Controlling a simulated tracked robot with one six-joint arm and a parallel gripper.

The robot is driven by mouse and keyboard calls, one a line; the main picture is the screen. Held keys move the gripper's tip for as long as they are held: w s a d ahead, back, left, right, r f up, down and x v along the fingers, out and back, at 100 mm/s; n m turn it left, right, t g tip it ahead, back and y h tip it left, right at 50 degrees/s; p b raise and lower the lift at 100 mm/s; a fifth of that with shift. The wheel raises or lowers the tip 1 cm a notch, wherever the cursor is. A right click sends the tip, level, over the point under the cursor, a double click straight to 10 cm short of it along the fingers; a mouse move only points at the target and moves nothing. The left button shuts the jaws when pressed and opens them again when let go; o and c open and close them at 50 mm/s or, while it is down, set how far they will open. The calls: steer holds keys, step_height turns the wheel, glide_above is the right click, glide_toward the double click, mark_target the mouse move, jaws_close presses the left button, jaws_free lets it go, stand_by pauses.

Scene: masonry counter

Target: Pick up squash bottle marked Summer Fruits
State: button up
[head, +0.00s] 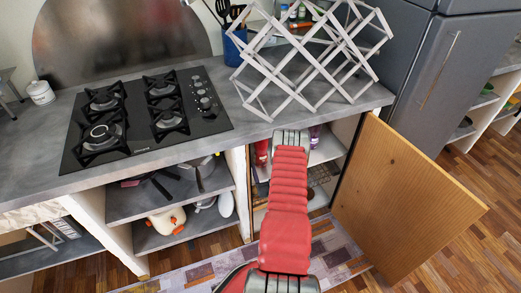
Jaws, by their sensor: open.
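No label reading Summer Fruits can be read at this size. A purple bottle-like item (315,137) stands on the upper shelf of the open cupboard, just right of my red arm. A red item (262,152) stands in the same cupboard, left of my arm. I cannot tell which of these, if either, is the squash bottle. My arm extends forward in front of the cupboard opening and covers its middle. My gripper is not visible; only the arm's links show.
The wooden cupboard door (405,200) stands open on the right. A white folding rack (310,60) stands on the counter (235,150) above, with small bottles behind it. A black gas hob (145,115) is on the left. Open shelves (165,205) hold pans and a toy-like item.

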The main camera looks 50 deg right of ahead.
mark_target(263, 157)
steer(key=shift+x, duration=1.15)
steer(key=shift+x, duration=2.6)
steer(key=shift+c, duration=0.4)
steer(key=c, duration=1.6)
steer(key=shift+r, duration=0.1)
steer(key=shift+c, duration=0.7)
steer(key=shift+r, duration=0.15)
